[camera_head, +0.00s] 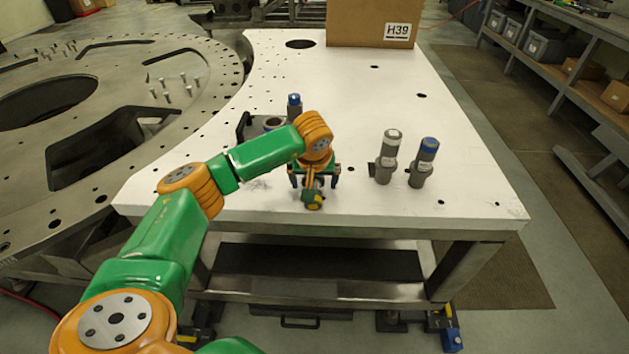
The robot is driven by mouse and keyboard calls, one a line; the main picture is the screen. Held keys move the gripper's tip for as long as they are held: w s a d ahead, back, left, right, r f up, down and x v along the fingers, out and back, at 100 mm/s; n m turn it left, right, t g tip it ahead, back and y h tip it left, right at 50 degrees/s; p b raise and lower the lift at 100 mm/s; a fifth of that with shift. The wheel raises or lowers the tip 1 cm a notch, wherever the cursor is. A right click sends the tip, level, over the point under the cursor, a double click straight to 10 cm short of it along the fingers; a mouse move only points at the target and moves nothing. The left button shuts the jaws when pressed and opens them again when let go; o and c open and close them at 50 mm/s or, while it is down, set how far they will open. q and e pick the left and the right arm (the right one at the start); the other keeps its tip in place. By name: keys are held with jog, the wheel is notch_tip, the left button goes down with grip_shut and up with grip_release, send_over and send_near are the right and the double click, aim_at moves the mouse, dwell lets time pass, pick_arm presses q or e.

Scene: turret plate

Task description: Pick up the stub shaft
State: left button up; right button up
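My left gripper (314,184) is low over the front part of the white table (470,190), pointing down. Its two dark fingers are spread apart. A small grey part shows between them, but I cannot tell whether it is a stub shaft or part of the gripper. No object is clearly identifiable as the stub shaft. Two upright grey cylindrical tools, one white-capped (388,158) and one blue-capped (423,164), stand right of the gripper. A grey ring-topped part (273,123) stands behind my arm, partly hidden. My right gripper is out of view.
A blue-topped part (294,106) and a dark bracket (243,126) stand behind my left arm. A cardboard box (372,22) marked H39 is at the back. A large ring plate (130,60) with several upright pins lies left. The table's right side is clear.

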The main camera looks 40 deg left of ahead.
pick_arm(q)
jog(key=shift+s+r, duration=0.2)
jog(key=shift+s, duration=0.1)
jog(key=c, duration=1.1)
grip_shut()
jog(key=shift+w, duration=0.1)
